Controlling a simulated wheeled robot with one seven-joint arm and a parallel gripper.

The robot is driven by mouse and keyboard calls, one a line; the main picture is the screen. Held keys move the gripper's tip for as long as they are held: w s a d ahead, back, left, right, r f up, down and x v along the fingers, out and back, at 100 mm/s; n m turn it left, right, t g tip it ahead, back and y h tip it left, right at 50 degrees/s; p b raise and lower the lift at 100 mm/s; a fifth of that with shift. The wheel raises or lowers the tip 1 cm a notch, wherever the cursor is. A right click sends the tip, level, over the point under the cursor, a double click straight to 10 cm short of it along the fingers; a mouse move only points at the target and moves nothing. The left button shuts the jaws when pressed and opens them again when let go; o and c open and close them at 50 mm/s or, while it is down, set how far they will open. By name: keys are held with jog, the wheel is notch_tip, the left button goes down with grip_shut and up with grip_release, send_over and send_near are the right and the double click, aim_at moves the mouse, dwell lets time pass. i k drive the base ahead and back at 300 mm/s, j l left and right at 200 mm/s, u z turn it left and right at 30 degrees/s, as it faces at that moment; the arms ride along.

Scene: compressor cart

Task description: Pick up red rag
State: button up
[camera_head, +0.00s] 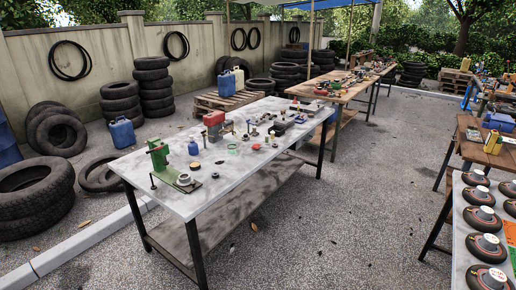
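I cannot make out a red rag for certain. A red item (214,118) stands at the back of the near metal-topped table (205,204); it looks boxy, more like a machine or tin than cloth. A small red patch (321,91) shows at the near end of the wooden table (345,92) behind, too small to identify. My gripper and arm are not in view.
The near table also holds a green vice-like tool (158,153), a blue bottle (193,147) and several small parts. Tyres (34,188) and a blue jerrycan (122,132) stand at left. Tables with black discs (483,216) stand at right.

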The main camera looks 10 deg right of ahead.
aim_at(256, 146)
jog(key=i+l+u, duration=0.25)
jog(key=i, duration=0.2)
jog(key=i+l+u, duration=0.25)
jog(key=i, duration=0.2)
jog(key=i+l+u, duration=0.25)
jog(key=i+l, duration=0.15)
jog(key=i+l+u, duration=0.25)
jog(key=i+l, duration=0.15)
jog(key=i+l+u, duration=0.3)
jog(key=l, duration=0.25)
jog(key=i+l+u, duration=0.25)
jog(key=l, duration=0.35)
jog(key=i+l+u, duration=0.25)
jog(key=l, duration=0.4)
jog(key=i+l+u, duration=0.1)
jog(key=l+u, duration=0.15)
jog(key=l, duration=0.4)
